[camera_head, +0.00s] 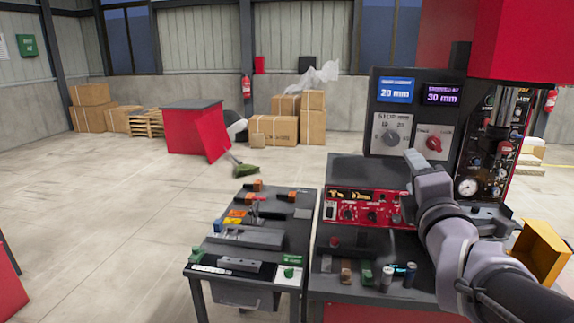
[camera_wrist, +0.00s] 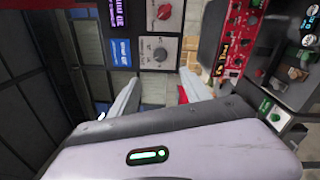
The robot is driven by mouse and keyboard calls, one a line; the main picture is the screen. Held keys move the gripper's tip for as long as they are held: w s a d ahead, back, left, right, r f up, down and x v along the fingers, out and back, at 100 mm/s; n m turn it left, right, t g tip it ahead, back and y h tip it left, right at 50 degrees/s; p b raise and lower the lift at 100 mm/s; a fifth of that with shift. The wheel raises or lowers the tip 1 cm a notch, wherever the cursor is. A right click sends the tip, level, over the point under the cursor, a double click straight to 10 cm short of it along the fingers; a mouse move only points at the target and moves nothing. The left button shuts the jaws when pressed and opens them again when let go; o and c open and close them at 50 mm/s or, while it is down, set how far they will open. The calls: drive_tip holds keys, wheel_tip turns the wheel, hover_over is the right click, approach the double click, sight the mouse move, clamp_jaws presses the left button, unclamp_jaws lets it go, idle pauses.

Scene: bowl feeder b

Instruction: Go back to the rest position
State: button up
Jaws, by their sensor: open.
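My gripper (camera_wrist: 158,84) is open. Its two pale fingers stand apart in the wrist view, with nothing between them. In the head view my grey arm reaches in from the lower right. My gripper (camera_head: 412,162) is held raised in front of the machine panel (camera_head: 370,130), above the red control strip (camera_head: 360,208). I cannot tell from these views whether it touches anything.
A dark worktable (camera_head: 285,235) with small parts stands left of the machine. Small cylinders (camera_head: 388,278) stand on the machine's front ledge. A yellow bin (camera_head: 540,250) is at the right, near my arm. The floor to the left is mostly clear, with cardboard boxes (camera_head: 92,95) by the wall.

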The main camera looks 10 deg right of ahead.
drive_tip(key=s+a+f+m+g+y, duration=0.3)
drive_tip(key=s+a+f+m+g, duration=0.3)
drive_tip(key=s+a+f+m, duration=0.3)
drive_tip(key=s+a+f+m+g+y, duration=0.3)
drive_tip(key=s+a+f+m+g, duration=0.3)
drive_tip(key=s+a+f+m, duration=0.4)
drive_tip(key=s+f+m, duration=0.1)
drive_tip(key=s+m, duration=0.2)
drive_tip(key=s, duration=0.1)
drive_tip(key=shift+s+f+m, duration=0.25)
drive_tip(key=shift+s+m, duration=0.05)
drive_tip(key=shift+s, duration=0.05)
